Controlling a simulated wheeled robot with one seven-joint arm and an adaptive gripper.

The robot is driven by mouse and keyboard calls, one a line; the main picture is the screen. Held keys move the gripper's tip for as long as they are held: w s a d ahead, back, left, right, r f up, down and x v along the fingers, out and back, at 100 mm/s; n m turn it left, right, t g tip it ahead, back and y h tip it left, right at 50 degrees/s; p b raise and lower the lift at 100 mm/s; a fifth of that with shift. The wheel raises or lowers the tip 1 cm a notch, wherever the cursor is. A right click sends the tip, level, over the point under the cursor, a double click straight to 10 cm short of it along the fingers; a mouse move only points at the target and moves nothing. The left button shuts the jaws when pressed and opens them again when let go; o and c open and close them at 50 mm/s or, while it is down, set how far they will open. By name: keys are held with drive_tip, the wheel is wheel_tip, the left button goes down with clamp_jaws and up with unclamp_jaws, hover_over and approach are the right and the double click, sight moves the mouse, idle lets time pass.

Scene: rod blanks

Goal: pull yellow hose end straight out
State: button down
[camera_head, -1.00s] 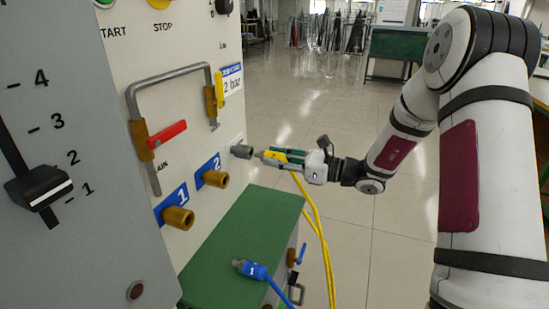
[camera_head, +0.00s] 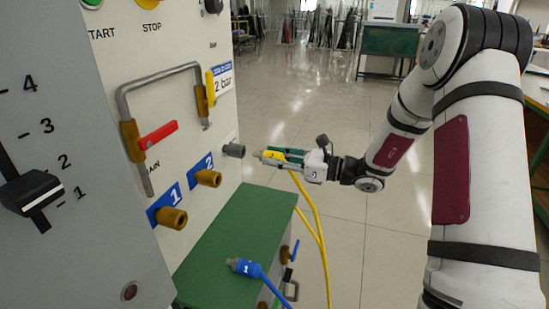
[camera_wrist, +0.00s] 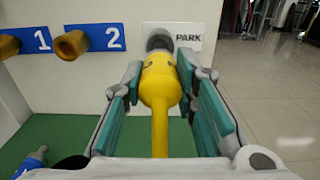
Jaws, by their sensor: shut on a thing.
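The yellow hose end (camera_head: 272,155) is held in my gripper (camera_head: 284,156), whose fingers are shut on it. Its metal tip points at the grey PARK port (camera_head: 233,150) on the panel, with a small gap between them in the head view. In the wrist view the yellow hose end (camera_wrist: 160,82) lies between the two green-padded fingers (camera_wrist: 158,98). The grey PARK port (camera_wrist: 159,40) shows straight behind it, beside the PARK label, and the tip's front is hard to make out there. The yellow hose hangs down from the gripper.
Brass port 1 (camera_head: 172,218) and brass port 2 (camera_head: 208,178) stick out left of the PARK port. A blue hose end (camera_head: 243,266) lies on the green bench top (camera_head: 235,235). Open floor lies to the right of the panel.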

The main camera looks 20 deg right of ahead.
drive_tip(key=shift+d, duration=0.1)
drive_tip(key=shift+p+v, duration=0.85)
drive_tip(key=shift+v, duration=2.1)
